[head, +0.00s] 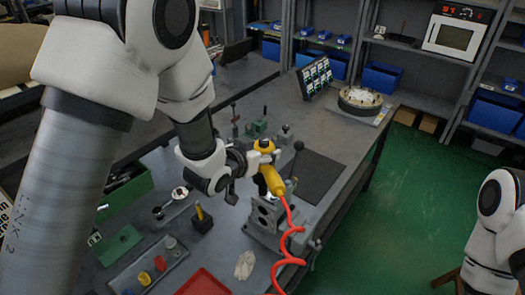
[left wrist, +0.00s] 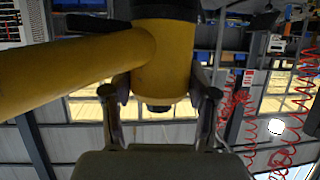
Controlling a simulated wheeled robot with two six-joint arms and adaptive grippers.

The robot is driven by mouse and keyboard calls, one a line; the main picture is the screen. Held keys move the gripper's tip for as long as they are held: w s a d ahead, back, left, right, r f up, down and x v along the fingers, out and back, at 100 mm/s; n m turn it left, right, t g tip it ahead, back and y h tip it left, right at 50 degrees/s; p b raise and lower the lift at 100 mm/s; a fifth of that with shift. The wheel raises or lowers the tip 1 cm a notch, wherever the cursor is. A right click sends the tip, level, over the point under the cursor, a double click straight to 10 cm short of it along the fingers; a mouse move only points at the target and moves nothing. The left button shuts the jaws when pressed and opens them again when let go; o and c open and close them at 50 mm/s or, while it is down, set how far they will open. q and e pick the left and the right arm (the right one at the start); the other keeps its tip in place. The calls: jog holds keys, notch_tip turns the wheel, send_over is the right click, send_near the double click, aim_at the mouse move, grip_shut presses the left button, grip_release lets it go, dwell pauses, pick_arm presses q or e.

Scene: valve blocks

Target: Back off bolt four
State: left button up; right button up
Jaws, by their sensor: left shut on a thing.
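My left gripper (head: 250,163) is shut on a yellow power driver (head: 270,178) with a red coiled hose (head: 292,230) hanging from its handle. In the left wrist view the driver's yellow body (left wrist: 163,65) sits between the two fingers of the left gripper (left wrist: 160,96). The driver is over the grey valve block (head: 265,217), which stands on the bench. The bolts, bolt four among them, are hidden or too small to tell apart, and I cannot tell whether the driver touches one. My right arm shows at the right edge; its gripper is out of view.
A tray of coloured parts (head: 150,272), a red tray (head: 204,284), a pale cloth (head: 244,265) and a yellow-and-black piece (head: 202,219) lie near the block. A dark mat (head: 314,174) lies beyond it. A round fixture (head: 360,100) stands farther back. Green floor is clear on the right.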

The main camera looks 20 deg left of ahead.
dwell(0.5)
pick_arm(q)
jog(key=shift+w+r+p, duration=0.2)
jog(key=shift+r+p, duration=0.25)
notch_tip(320, 180, up, 6)
jog(key=p, duration=0.4)
jog(key=shift+s+r+p, duration=0.1)
jog(key=shift+r+p, duration=0.15)
jog(key=shift+p, duration=0.15)
jog(key=shift+f, duration=0.1)
